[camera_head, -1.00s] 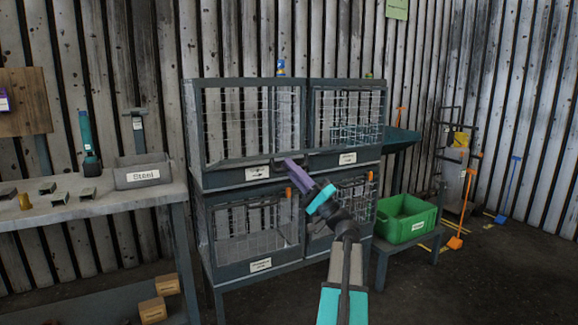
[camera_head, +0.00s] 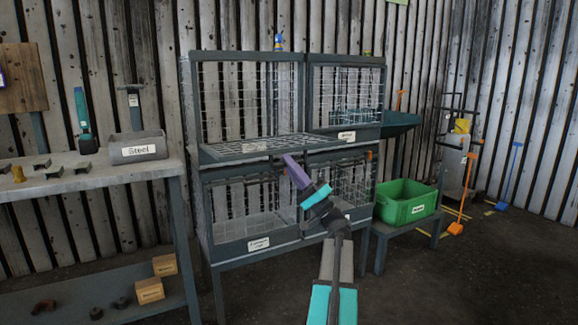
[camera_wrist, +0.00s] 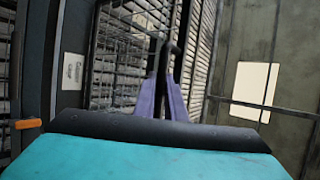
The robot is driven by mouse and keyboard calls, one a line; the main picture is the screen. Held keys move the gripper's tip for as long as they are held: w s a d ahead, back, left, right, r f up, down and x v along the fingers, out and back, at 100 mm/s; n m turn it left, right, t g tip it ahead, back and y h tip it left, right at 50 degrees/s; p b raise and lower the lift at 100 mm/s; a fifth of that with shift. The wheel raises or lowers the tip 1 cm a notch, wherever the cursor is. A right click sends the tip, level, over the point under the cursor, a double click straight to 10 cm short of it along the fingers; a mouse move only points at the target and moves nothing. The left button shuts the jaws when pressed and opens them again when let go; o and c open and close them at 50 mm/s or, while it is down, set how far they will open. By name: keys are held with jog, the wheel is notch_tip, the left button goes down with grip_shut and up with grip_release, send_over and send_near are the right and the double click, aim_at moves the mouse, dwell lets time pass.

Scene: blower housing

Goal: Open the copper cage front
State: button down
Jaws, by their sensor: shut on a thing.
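The upper left cage (camera_head: 251,52) on a dark grey rack has its wire mesh front (camera_head: 262,146) folded down and out, lying nearly level at the foot of the opening. My gripper (camera_head: 286,157) is at the right part of that front's outer edge. In the wrist view, the purple fingers (camera_wrist: 168,98) close on a dark bar (camera_wrist: 172,47) beside the mesh. A white label (camera_wrist: 73,71) shows there on the left, its words too small to read surely. The lowered front hides the upper left cage's label in the head view, so I cannot read the word copper.
A lower left cage (camera_head: 256,250) and an upper right cage (camera_head: 346,58) adjoin it. A bench (camera_head: 100,178) with a steel bin (camera_head: 137,152) stands at left. A green crate (camera_head: 404,212) sits on a low stand at right. Open floor lies at front right.

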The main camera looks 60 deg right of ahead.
dwell(0.3)
jog(key=c, duration=1.8)
grip_release()
jog(key=a+p+v, duration=0.1)
jog(key=p+v, duration=0.1)
jog(key=v, duration=1.1)
jog(key=shift+s+d+f, duration=0.3)
jog(key=shift+d+f, duration=0.05)
jog(key=shift+d, duration=0.1)
jog(key=shift+w, duration=0.1)
